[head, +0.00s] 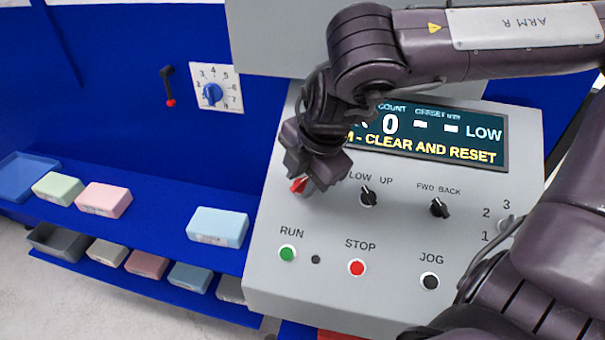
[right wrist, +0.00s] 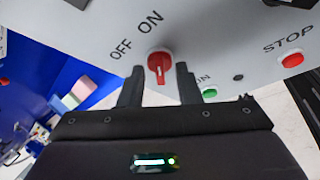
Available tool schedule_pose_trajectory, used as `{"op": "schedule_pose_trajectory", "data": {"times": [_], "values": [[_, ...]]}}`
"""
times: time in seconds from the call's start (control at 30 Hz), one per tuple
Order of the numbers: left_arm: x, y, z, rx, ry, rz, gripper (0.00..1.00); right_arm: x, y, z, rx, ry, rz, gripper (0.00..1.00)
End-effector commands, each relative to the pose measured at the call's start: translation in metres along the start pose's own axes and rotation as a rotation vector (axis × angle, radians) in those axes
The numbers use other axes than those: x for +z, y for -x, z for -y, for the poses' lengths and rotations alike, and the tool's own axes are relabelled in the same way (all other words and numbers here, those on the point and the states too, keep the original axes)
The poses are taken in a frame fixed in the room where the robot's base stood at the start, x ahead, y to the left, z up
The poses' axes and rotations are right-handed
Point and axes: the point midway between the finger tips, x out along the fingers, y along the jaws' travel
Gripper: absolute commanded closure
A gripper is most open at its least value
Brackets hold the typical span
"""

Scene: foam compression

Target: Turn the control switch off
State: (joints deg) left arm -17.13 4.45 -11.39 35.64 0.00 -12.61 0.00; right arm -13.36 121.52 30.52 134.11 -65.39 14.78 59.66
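The red control switch (right wrist: 158,66) sits on the grey panel, with OFF and ON printed beside it in the right wrist view. Its handle stands about upright in that view, roughly in line with ON; OFF is to the upper left. My right gripper (right wrist: 160,74) is open, with one fingertip on each side of the switch and gaps between. In the head view my right gripper (head: 304,174) hangs over the switch (head: 298,186) and hides most of it and its labels. My left gripper is not in view.
The panel (head: 320,300) also carries two black knobs, a green RUN button (head: 287,253), a red STOP button (head: 357,267) and a black JOG button (head: 429,281). A display (head: 440,135) is above, partly behind my arm. Blue shelves with foam blocks (head: 217,227) stand at left.

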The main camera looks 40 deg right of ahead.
Motion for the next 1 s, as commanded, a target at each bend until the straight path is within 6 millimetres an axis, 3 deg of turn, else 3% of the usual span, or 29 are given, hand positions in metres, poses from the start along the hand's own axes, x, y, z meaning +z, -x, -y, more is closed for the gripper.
{"op": "schedule_pose_trajectory", "data": {"times": [0.17,0.4,0.73,1.0], "values": [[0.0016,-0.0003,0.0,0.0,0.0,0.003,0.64,0.0001,-0.0002,-0.0001,0.001,0.0,0.0,0.69],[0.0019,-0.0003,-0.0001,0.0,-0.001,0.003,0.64,0.0002,0.0,-0.0001,0.0,0.0,0.0,0.98],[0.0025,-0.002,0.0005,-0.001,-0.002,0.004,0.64,0.0007,-0.0002,-0.0009,-0.019,0.042,0.003,0.99],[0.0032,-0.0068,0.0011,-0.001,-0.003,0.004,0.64,0.0008,-0.0009,-0.0024,-0.093,0.197,0.006,0.99]]}}
